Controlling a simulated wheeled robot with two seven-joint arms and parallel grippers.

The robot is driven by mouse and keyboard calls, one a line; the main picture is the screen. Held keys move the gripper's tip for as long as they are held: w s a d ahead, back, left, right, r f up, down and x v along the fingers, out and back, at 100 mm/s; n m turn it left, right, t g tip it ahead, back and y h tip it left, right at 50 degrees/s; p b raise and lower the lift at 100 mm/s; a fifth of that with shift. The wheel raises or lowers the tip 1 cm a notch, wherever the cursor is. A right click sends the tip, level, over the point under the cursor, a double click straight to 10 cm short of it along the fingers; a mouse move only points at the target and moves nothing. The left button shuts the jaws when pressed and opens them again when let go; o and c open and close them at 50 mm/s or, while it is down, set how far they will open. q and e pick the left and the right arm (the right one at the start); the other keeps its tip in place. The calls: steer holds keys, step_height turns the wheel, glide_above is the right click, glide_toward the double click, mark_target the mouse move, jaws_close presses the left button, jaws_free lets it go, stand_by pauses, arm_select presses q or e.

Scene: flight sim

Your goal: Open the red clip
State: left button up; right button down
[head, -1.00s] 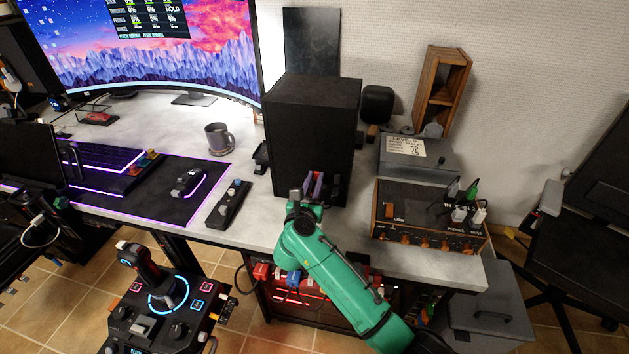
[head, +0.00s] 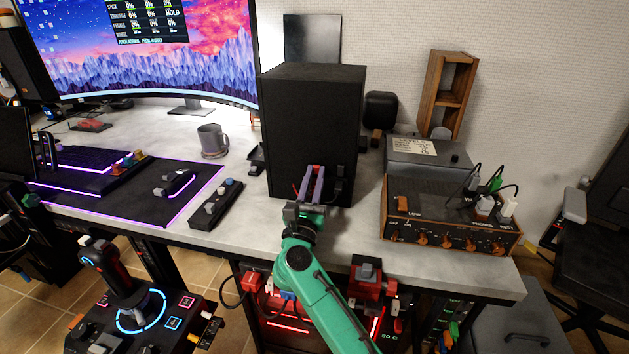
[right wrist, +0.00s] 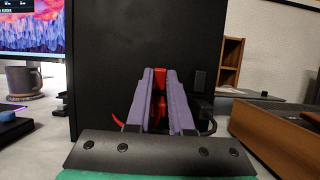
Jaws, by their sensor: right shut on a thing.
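The red clip (right wrist: 160,78) shows between the two purple fingers of my right gripper in the right wrist view. Another red piece sticks out to the left of the fingers, low down. My right gripper (head: 315,170) is at the lower front of the black speaker box and is shut on the red clip. It also shows in the right wrist view (right wrist: 159,74). The fingers hide most of the clip, so I cannot tell whether it is open or closed. My left gripper is not in view.
The black speaker box (head: 310,125) stands right behind my gripper. A grey mug (head: 212,140) and a small button panel (head: 217,205) are to the left. A wood-framed amplifier (head: 450,220) with cables on top is to the right. The desk's front edge lies under my arm.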

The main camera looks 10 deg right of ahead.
steer(key=c, duration=0.8)
jaws_free()
